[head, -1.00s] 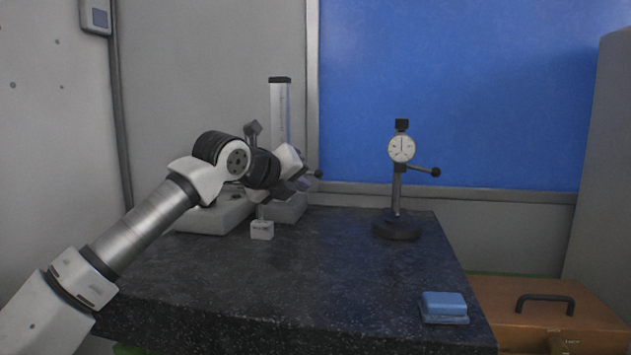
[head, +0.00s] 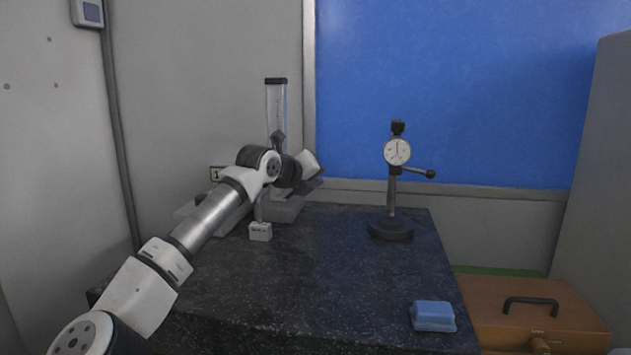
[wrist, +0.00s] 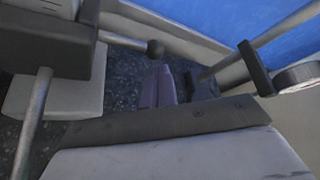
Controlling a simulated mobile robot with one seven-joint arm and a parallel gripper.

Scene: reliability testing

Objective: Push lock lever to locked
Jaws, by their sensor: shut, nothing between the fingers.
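A lever with a black ball knob (wrist: 155,48) reaches out from the height-gauge-like device (head: 276,112) at the back left. My gripper (wrist: 164,72) is shut and empty, with its fingertips just short of this knob in the wrist picture; I cannot tell whether they touch. In the head view my gripper (head: 316,186) is beside the device's column, and its dark end hides the knob. A second ball-ended lever (head: 418,172) sticks out to the right from the dial indicator stand (head: 392,228). I cannot tell either lever's lock state.
The dark granite table (head: 330,270) is mostly clear in the middle and front. A small white block (head: 260,232) stands near the device. A blue block (head: 433,315) lies at the front right. An orange case (head: 530,310) is beyond the right edge.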

